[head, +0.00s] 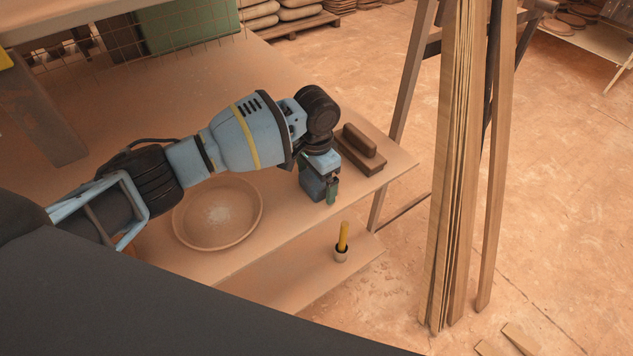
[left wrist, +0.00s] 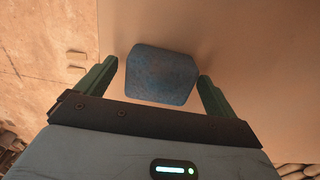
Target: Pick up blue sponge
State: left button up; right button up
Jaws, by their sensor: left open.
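The blue sponge (left wrist: 162,76) is a worn blue block with rounded corners. In the left wrist view it lies on the tan tabletop, between and slightly beyond my left gripper's fingers. My left gripper (left wrist: 157,72) is open, with a green finger on each side of the sponge and a small gap on the left and right. In the head view the left gripper (head: 328,198) points down near the table's front edge. My right gripper is not in view.
A brown wooden-backed brush or block (head: 358,150) lies on the table just right of my gripper. A wide clay bowl (head: 218,212) stands to the left. A small pot with a yellow handle (head: 342,245) is on the lower shelf. Tall boards (head: 455,170) lean at right.

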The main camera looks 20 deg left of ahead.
pick_arm(q)
jog(key=shift+c, duration=0.3)
jog(key=c, duration=1)
jog(key=shift+r, duration=0.1)
jog(key=shift+r, duration=0.6)
notch_tip(320, 180, up, 2)
jog(key=shift+r, duration=0.1)
jog(key=s+d, duration=0.3)
jog(key=s, duration=0.1)
jog(key=s+d+r+p, duration=0.1)
jog(key=s+d, duration=0.2)
jog(key=s, duration=0.1)
jog(key=s+d+p, duration=0.1)
jog(key=s+d, duration=0.2)
jog(key=s, duration=0.2)
jog(key=shift+d+r, duration=0.2)
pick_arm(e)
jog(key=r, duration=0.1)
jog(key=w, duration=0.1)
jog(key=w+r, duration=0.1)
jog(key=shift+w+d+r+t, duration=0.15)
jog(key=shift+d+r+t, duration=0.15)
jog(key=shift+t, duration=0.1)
